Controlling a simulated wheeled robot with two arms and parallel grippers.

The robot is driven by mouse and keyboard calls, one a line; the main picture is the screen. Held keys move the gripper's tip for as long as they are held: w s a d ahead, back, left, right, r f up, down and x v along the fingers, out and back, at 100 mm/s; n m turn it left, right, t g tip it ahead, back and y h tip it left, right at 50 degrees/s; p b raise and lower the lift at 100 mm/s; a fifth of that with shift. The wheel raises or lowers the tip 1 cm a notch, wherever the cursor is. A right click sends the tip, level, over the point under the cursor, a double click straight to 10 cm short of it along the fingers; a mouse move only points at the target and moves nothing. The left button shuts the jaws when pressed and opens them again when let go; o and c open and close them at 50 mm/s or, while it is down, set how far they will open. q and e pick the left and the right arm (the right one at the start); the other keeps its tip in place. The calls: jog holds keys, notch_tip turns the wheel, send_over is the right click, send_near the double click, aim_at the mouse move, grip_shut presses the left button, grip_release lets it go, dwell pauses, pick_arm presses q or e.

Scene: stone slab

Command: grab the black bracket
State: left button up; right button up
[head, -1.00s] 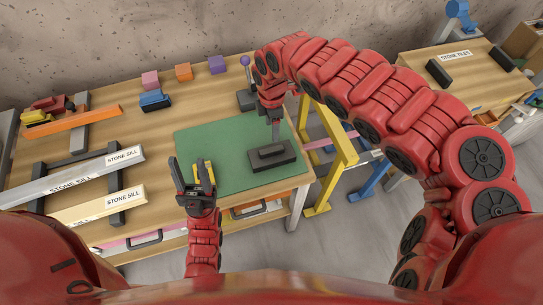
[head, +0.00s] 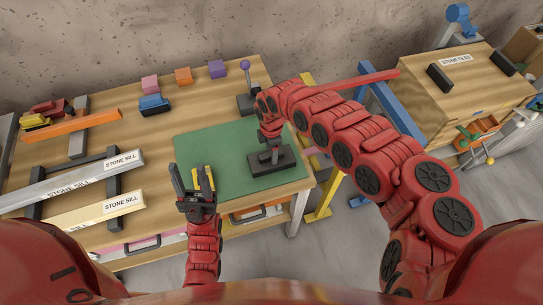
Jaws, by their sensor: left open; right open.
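A black bracket (head: 268,168), a flat block with a raised middle part, lies on the front right of the green mat (head: 222,142). My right gripper (head: 272,153) points down over it with its fingertips at the raised part. The jaws are open, and the gripper hides some of the raised part. I cannot tell whether the fingers touch it. My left gripper (head: 190,169) is open and empty, fingers up, in front of the mat's left side, apart from the bracket.
A yellow object (head: 203,179) lies behind my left gripper. A black stand with a purple knob (head: 244,64) stands behind the mat. Stone sills (head: 75,184) rest on dark supports at left. Purple, orange and pink blocks (head: 150,84) line the back. The mat's middle is clear.

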jog(key=shift+f, duration=0.75)
grip_shut()
